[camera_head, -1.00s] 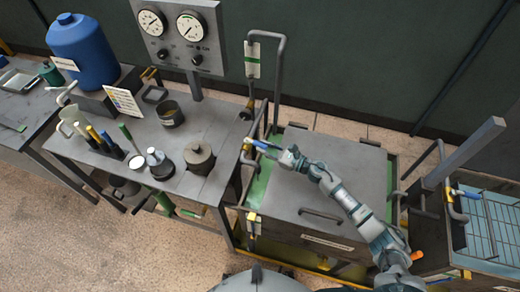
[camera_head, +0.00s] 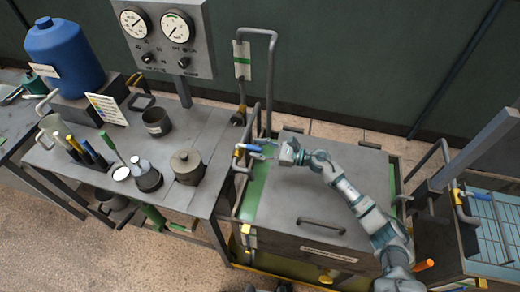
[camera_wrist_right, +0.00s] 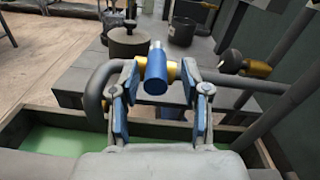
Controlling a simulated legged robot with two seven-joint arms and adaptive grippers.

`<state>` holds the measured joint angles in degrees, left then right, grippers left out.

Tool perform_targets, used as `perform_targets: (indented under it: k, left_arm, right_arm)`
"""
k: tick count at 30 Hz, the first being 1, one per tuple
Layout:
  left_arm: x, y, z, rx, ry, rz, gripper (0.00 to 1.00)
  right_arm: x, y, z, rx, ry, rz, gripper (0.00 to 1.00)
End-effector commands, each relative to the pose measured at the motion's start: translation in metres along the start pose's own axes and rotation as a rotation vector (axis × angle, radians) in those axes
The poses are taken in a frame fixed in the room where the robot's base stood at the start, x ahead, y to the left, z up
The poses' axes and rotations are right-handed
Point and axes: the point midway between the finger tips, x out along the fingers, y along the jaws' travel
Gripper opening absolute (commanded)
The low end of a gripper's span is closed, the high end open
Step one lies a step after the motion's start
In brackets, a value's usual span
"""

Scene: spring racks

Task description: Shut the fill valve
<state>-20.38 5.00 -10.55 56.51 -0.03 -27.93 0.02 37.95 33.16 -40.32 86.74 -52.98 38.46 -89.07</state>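The fill valve (camera_head: 240,152) sits on the pipe at the left edge of the grey lidded tank. It has a brass body and a blue handle (camera_head: 252,147). In the right wrist view the blue handle (camera_wrist_right: 156,72) points toward the camera, with brass (camera_wrist_right: 171,70) behind it. My right gripper (camera_head: 272,150) reaches in from the right over the tank lid. In the wrist view its blue-padded fingers (camera_wrist_right: 158,88) are spread on either side of the handle, with gaps. I cannot tell how deep the handle lies between them. My left gripper is not in view.
The tank lid (camera_head: 330,190) lies under my right arm. A bench (camera_head: 190,125) with pots, tools and a blue canister (camera_head: 65,55) stands at the left. A gauge panel (camera_head: 165,40) rises behind it. An upright pipe (camera_head: 272,80) stands behind the valve.

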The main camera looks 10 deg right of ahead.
Motion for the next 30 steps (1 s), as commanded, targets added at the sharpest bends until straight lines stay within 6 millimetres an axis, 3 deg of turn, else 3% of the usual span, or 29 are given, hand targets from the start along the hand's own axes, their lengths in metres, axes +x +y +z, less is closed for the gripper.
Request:
perform_targets:
  k: [11, 24, 30]
  left_arm:
    - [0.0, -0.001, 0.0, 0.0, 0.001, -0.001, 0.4]
    - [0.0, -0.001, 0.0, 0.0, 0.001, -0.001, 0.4]
    - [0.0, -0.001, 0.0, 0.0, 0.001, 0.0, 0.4]
  right_arm:
    - [-0.013, 0.001, -0.002, 0.001, 0.002, 0.0, 0.47]
    - [-0.101, 0.0, -0.003, 0.002, 0.002, 0.001, 0.47]
    - [-0.117, -0.001, -0.003, 0.003, 0.001, 0.002, 0.47]
